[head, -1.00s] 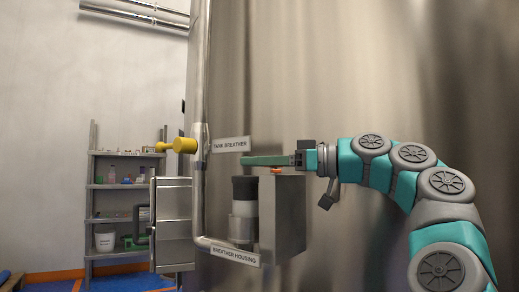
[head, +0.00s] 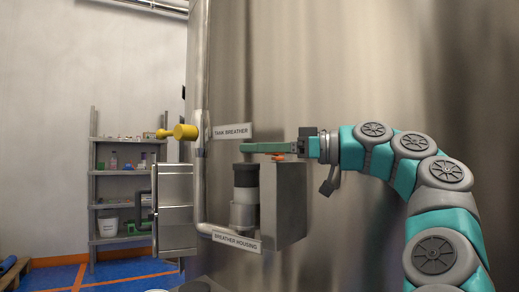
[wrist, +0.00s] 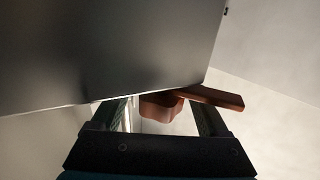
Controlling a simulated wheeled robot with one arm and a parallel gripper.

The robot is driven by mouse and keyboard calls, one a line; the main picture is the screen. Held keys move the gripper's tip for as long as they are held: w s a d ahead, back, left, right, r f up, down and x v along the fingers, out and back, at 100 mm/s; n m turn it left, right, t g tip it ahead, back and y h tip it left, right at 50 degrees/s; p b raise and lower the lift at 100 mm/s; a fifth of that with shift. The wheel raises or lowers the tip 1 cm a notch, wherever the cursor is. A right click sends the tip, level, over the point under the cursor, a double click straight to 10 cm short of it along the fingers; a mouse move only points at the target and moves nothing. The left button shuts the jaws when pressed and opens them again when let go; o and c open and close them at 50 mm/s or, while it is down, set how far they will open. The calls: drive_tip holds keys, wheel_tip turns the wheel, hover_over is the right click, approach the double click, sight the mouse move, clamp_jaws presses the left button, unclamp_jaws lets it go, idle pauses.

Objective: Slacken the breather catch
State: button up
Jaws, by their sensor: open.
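The breather housing (head: 284,205) is a grey metal box on the tank wall, its door (head: 175,210) swung open to the left. Inside stands a breather cylinder (head: 245,177) with a dark top and a clear lower part. In the wrist view the catch (wrist: 162,106) is reddish brown, with a flat lever (wrist: 210,97) reaching right. My gripper (head: 245,148) is level above the box, pointing left. In the wrist view my gripper (wrist: 160,110) is open, the catch's block between its fingers; contact cannot be told.
A vertical pipe (head: 200,100) with a yellow-handled valve (head: 184,132) runs left of the housing. Labels read TANK BREATHER (head: 231,131) and BREATHER HOUSING (head: 237,242). A shelf (head: 120,172) with bottles stands at the back left. Blue floor (head: 110,275) is open there.

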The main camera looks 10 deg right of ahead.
drive_tip(key=v, duration=0.7)
drive_tip(key=shift+s+d, duration=0.2)
drive_tip(key=shift+d, duration=0.15)
idle(0.4)
